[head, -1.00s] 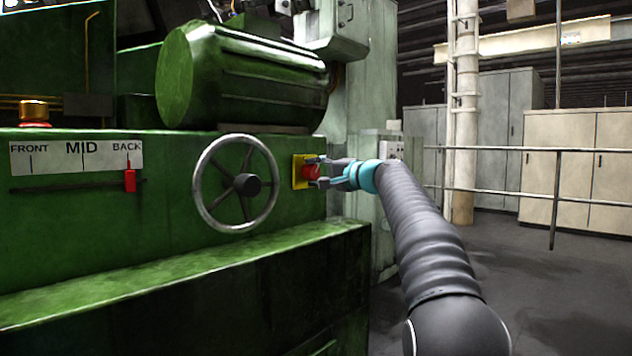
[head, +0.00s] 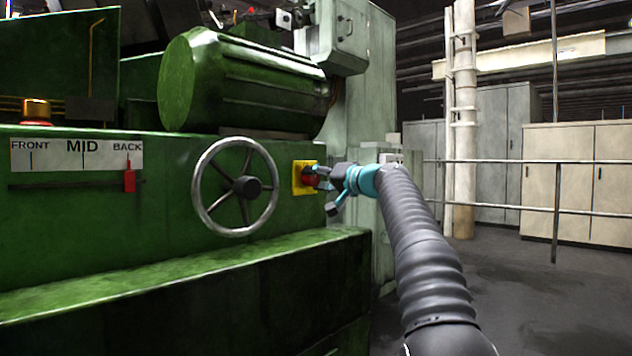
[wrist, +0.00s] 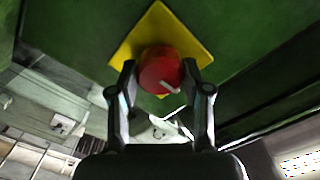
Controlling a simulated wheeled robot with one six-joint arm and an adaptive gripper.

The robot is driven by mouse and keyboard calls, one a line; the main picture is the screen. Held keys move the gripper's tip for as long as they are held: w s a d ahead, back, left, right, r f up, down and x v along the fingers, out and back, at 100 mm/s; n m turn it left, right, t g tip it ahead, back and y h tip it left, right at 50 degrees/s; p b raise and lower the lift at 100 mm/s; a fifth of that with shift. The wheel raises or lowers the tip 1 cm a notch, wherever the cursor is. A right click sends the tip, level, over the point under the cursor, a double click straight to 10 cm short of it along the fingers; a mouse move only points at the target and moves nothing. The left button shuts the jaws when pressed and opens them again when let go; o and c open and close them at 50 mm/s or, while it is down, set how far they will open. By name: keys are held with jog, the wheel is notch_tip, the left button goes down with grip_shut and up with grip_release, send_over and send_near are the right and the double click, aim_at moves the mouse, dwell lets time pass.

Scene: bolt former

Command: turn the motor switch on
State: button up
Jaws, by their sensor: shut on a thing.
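The motor switch is a red round knob (head: 310,180) on a yellow square plate (head: 299,178), set in the green machine front right of the handwheel. In the wrist view the red knob (wrist: 161,72) shows a pale mark on its face, and the yellow plate (wrist: 150,28) appears as a diamond behind it. My gripper (wrist: 160,78) is shut on the knob, one finger on each side. In the head view my gripper (head: 322,183) reaches the knob from the right, turned about its own axis, and partly covers it.
A metal handwheel (head: 203,190) stands just left of the switch. A red slider (head: 129,181) sits at BACK on the labelled scale (head: 62,156). A green motor housing (head: 240,85) is above. A green ledge (head: 190,275) juts out below. Floor at the right, before the railing, is free.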

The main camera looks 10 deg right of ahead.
dwell(0.4)
jog(key=o, duration=1.2)
jog(key=shift+a, duration=0.1)
jog(key=shift+c, duration=0.2)
jog(key=shift+s, duration=0.1)
jog(key=v, duration=1.2)
